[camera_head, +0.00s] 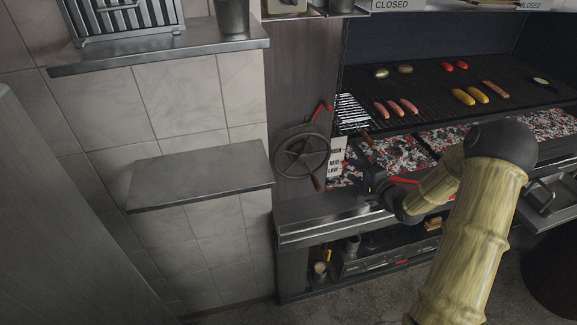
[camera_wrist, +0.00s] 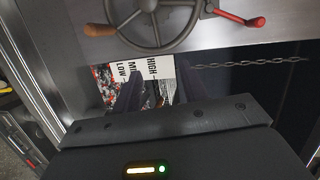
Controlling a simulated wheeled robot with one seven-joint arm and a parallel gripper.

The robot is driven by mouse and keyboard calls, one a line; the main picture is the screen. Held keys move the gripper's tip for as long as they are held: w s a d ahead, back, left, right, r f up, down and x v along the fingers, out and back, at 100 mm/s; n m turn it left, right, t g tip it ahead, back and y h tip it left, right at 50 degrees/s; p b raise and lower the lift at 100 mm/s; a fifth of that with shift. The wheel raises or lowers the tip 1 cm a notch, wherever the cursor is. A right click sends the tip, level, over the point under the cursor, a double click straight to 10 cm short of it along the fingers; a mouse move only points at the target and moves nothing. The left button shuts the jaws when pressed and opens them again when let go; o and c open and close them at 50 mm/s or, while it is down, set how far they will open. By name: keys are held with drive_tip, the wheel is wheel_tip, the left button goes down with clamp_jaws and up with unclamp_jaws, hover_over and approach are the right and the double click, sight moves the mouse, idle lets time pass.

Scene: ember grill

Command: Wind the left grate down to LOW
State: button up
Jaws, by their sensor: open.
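A dark spoked handwheel (camera_head: 290,163) is on the panel at the left end of the grill. It has a red-handled lever (camera_head: 322,107) at its upper right and a wooden knob (camera_head: 318,184) at its lower right. In the wrist view the wheel (camera_wrist: 152,42) is at the top, with the wooden knob (camera_wrist: 98,30) left and the red lever (camera_wrist: 240,18) right. A white HIGH/MID/LOW plate (camera_head: 335,160) is beside it; no pointer is clear. My gripper (camera_head: 371,172) is open and empty, right of the plate and apart from the wheel. The left grate (camera_head: 350,112) is above the coals.
Sausages and other food lie on the dark grate (camera_head: 425,84). Glowing coals (camera_head: 395,153) lie beneath. A steel ledge (camera_head: 330,222) runs along the grill's front. A chain (camera_wrist: 248,64) hangs near the wheel. An empty wall shelf (camera_head: 200,175) is at left.

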drive_tip(key=s+a+f+n+t+b, duration=0.15)
drive_tip(key=f+n+b, duration=0.3)
drive_tip(key=b, duration=0.45)
drive_tip(key=s+a+f+n+t+b, duration=0.1)
drive_tip(key=a+f+n+t+b, duration=0.2)
drive_tip(key=f+b, duration=0.5)
drive_tip(key=n+t+h+b, duration=0.1)
drive_tip(key=n+t+b, duration=0.2)
drive_tip(key=n+b, duration=1.1)
approach(317, 184)
drive_tip(key=s+d+f+m+b, duration=0.2)
drive_tip(key=s+f+m+b, duration=0.2)
drive_tip(key=s+m+b, duration=0.1)
drive_tip(key=shift+s, duration=0.15)
drive_tip(key=p+x, duration=0.2)
drive_tip(key=x, duration=1.5)
drive_tip(key=shift+r+p, duration=0.1)
drive_tip(key=shift+p, duration=0.2)
drive_tip(key=shift+r, duration=0.1)
clamp_jaws()
